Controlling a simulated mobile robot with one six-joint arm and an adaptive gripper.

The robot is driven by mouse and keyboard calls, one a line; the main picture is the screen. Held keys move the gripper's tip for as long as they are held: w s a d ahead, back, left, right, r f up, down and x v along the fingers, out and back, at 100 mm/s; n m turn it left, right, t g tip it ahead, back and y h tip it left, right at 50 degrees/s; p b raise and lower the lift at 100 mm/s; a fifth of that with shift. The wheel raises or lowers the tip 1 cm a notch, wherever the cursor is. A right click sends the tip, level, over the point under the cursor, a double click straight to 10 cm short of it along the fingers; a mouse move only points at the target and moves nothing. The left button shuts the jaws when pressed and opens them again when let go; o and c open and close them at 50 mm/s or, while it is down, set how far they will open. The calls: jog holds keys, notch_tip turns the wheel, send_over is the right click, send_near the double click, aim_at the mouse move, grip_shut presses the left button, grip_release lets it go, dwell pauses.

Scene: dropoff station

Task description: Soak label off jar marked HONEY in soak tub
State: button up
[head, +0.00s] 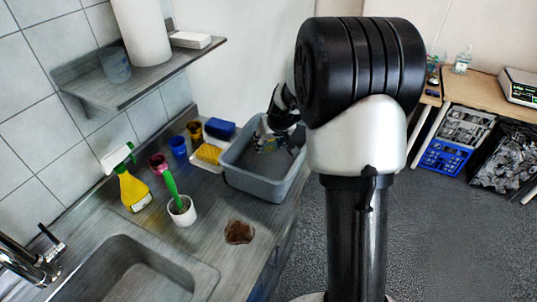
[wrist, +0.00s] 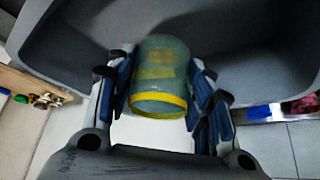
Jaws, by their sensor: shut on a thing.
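My gripper (wrist: 160,85) is shut on a greenish see-through jar (wrist: 160,55) with a yellow band around its near end. A faint yellowish patch shows on the jar's side; no lettering can be read. In the wrist view the grey soak tub's walls (wrist: 275,45) lie around and beyond the jar. In the head view my gripper (head: 270,143) reaches down into the grey tub (head: 255,187) on the counter. The jar is hard to make out there, and I cannot tell whether it touches the tub floor.
A yellow sponge (head: 208,153), a blue block (head: 220,128) and small coloured cups stand left of the tub. A yellow spray bottle (head: 133,190), a white pot with a green-handled brush (head: 182,212), a brown patch (head: 239,232) and a sink (head: 135,275) are nearer.

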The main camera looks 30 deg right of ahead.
notch_tip(320, 180, up, 7)
jog(key=p, duration=0.4)
jog(key=shift+f, duration=0.15)
dwell(2.1)
notch_tip(320, 180, up, 4)
jog(key=p, duration=0.3)
dwell(0.6)
